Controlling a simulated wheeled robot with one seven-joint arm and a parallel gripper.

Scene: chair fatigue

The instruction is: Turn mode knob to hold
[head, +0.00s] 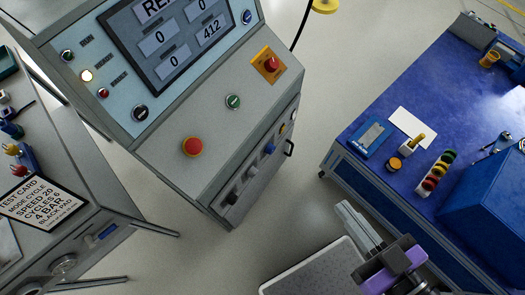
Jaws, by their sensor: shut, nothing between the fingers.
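The grey control cabinet (210,100) stands at upper centre, tilted in the head view. Its sloped panel carries several controls: a dark knob (141,113) below the screen's left corner, a dark blue knob (247,17) to the right of the screen, and a dark round control (67,56) at upper left. The labels are too small to read, so I cannot tell which is the mode knob or where it points. My gripper (347,209) is at lower right with its pale fingers together and empty. It is over the floor, well apart from the panel.
A blue-topped bench (385,185) with several items stands at right. A grey table with a test card (42,203) is at left. Floor shows between cabinet and bench.

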